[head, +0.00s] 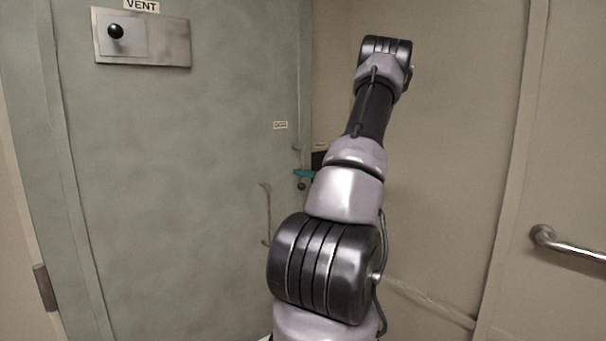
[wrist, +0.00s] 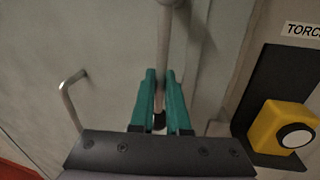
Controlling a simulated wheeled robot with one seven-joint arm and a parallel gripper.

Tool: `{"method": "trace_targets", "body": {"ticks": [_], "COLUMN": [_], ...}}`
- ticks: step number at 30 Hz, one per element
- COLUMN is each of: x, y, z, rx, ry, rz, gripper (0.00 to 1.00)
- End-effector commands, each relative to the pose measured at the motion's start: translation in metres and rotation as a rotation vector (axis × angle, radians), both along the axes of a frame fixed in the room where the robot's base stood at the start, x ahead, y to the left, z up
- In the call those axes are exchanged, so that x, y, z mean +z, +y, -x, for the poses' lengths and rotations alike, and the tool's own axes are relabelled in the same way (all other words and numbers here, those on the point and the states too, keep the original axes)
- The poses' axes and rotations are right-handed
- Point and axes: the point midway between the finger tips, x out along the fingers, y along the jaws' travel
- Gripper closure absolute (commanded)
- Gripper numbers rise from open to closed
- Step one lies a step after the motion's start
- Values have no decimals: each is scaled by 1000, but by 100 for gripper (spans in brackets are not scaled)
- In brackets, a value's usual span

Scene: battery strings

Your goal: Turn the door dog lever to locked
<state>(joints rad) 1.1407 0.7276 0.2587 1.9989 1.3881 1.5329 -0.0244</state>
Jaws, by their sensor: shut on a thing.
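The door dog lever (wrist: 163,50) is a grey metal rod with a dark knob (wrist: 159,121) at its lower end, on the grey-green door near its right edge. In the head view the lever (head: 305,158) hangs roughly straight down, with its dark knob (head: 301,187) at the bottom. My gripper (wrist: 160,82) has teal fingers, one on each side of the rod, and is shut on the lever just above the knob. In the head view only a teal part of my gripper (head: 303,173) shows; my arm hides the rest. The small label (head: 280,125) above is unreadable.
A bent door handle (head: 267,215) is left of the lever and also shows in the wrist view (wrist: 68,97). A yellow torch (wrist: 268,128) on a dark holder is close to the right. A vent plate (head: 175,42) is high on the door. A rail (head: 572,248) is at right.

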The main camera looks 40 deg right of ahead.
Motion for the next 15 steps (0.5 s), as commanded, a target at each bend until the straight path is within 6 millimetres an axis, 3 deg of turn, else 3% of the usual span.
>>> {"method": "trace_targets", "body": {"ticks": [15], "x": [10], "y": [38], "z": [2], "rx": [5], "ry": [34], "rz": [-424], "gripper": [100]}}
